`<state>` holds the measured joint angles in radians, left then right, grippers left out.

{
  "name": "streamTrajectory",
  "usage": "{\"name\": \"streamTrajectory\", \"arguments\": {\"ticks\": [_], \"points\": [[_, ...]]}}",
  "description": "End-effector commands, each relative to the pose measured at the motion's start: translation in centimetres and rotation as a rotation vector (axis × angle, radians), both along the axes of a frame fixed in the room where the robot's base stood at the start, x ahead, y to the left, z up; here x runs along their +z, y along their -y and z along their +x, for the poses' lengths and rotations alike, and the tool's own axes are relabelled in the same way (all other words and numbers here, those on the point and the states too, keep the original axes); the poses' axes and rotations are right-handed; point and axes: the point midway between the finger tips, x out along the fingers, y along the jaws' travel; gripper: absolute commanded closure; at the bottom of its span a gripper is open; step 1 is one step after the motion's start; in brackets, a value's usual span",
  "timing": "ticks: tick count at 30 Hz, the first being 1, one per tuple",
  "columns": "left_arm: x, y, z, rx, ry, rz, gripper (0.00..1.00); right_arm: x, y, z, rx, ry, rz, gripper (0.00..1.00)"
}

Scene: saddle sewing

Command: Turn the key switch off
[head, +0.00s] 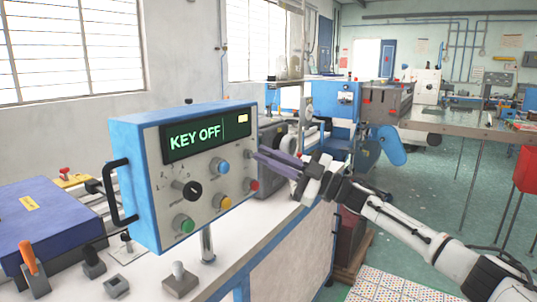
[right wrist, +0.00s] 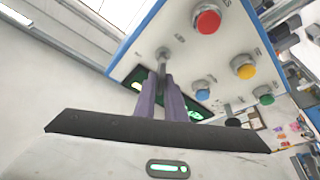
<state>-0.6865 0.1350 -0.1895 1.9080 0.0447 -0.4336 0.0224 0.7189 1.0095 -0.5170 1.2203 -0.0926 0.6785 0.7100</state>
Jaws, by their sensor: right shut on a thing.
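The blue-and-white control box (head: 150,190) stands on the bench with its panel facing right. Its display (head: 207,135) reads "KEY OFF" in green. My right gripper (head: 257,155) reaches in from the right to the panel's upper right edge. In the right wrist view its two purple fingers (right wrist: 167,82) are closed together on the small silver key switch (right wrist: 161,62). The key's tip is partly hidden between the fingers. My left gripper is not in view.
The panel also carries a black rotary knob (head: 192,190) and blue (head: 222,166), red (head: 252,185), yellow (head: 226,203) and green (head: 184,224) buttons. The red button is close beside my gripper. A dark blue box (head: 40,225) lies at left. Floor is open at right.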

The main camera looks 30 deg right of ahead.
Motion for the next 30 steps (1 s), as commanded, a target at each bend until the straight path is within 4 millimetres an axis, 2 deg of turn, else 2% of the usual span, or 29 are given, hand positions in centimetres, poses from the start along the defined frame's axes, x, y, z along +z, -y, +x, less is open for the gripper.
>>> {"name": "streamTrajectory", "arguments": {"ticks": [12, 29, 30], "points": [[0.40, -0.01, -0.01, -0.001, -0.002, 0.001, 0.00, -0.11, -0.13, -0.03, 0.001, 0.075, -0.182, 1.00], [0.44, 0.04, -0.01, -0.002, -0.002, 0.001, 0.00, -0.17, -0.18, -0.05, 0.001, 0.085, -0.208, 1.00], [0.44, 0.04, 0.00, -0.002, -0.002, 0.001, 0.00, -0.17, -0.18, -0.05, 0.001, 0.085, -0.208, 0.86]]}}
